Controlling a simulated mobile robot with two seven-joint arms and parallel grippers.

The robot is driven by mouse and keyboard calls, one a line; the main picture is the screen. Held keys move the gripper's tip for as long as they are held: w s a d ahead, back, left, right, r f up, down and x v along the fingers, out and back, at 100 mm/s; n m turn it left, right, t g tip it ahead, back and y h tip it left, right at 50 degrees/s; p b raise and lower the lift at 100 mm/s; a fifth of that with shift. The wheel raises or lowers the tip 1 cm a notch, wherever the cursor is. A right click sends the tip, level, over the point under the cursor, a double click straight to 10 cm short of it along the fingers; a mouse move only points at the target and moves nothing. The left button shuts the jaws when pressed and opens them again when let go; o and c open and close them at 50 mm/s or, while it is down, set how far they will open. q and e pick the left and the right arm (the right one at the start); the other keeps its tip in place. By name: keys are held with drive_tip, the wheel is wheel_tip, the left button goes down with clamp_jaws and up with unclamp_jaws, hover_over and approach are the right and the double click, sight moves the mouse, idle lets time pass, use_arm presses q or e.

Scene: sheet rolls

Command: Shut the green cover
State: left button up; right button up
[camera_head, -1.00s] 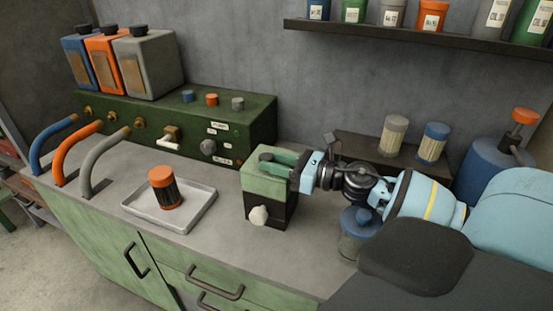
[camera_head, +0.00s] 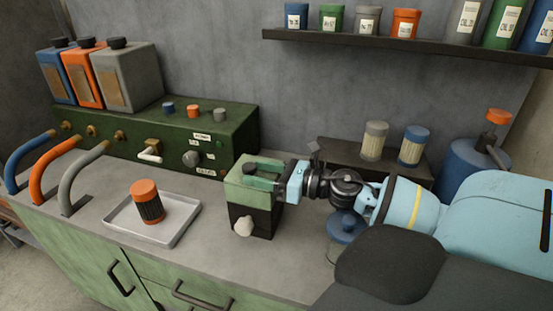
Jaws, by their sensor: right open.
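The green cover (camera_head: 240,190) forms the upper part of a small box with a black lower body (camera_head: 262,222), standing on the counter. A pale knob (camera_head: 243,226) sticks out low on the box's front. The cover appears to lie level on the body; I cannot tell whether it is fully shut. My right gripper (camera_head: 258,175) reaches in from the right at the top of the cover. Its fingers are apart, over or just beside the cover; contact is unclear. My left gripper is out of view.
A tray (camera_head: 187,232) holds an orange-capped filter (camera_head: 146,203) left of the box. A green panel unit (camera_head: 225,140) stands behind. A blue-lidded jar (camera_head: 346,226) is below my right arm. Counter between tray and box is clear.

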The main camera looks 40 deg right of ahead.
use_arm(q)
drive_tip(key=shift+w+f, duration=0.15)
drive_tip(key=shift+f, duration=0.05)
use_arm(e)
drive_tip(key=v, duration=0.7)
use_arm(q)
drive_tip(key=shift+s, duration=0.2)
use_arm(e)
drive_tip(key=shift+s, duration=0.15)
